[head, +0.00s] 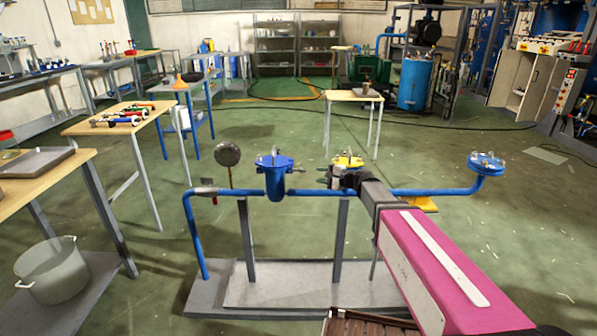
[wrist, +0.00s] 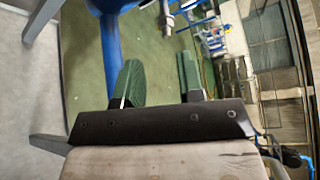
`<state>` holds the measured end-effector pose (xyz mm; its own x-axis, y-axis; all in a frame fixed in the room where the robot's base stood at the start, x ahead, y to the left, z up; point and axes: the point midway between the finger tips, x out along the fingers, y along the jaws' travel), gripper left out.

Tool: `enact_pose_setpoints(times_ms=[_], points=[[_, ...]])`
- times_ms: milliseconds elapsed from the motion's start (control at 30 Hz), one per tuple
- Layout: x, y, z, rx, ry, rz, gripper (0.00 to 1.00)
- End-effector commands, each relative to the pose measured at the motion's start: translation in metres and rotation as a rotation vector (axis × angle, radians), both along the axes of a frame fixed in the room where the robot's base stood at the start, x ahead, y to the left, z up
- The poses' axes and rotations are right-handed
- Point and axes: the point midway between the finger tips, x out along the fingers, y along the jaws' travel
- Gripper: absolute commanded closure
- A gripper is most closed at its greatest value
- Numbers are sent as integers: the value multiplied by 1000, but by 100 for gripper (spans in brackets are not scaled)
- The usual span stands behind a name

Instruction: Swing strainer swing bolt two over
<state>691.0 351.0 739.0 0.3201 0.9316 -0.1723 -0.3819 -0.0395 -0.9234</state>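The blue strainer (head: 278,185) hangs in the blue pipe line, upright, with a round blue lid and small metal bolts around its top. My gripper (head: 326,176) is just right of the strainer in the head view, at about pipe height. In the wrist view my gripper (wrist: 158,76) is open, its two green-padded fingers apart with nothing between them. A silver bolt with a nut (wrist: 167,22) shows beyond the fingertips, roughly in line with the gap. A blue body (wrist: 110,50) is close to the left finger. I cannot tell which swing bolt this is.
The blue pipe (head: 430,191) runs right to a blue flanged fitting (head: 486,163). A round gauge (head: 228,154) stands left of the strainer. A yellow part (head: 348,160) is behind my gripper. The grey skid base (head: 300,285) lies below. Tables stand at left.

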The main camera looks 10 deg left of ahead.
Motion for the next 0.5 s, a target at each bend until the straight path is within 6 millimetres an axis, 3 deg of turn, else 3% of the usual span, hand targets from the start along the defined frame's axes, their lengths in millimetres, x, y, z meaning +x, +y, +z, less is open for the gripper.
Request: enact_pose_setpoints(times_ms=[233,500], points=[[10,21,2,30,10,-7,65],[26,65,-5,29,8,-5,65]])
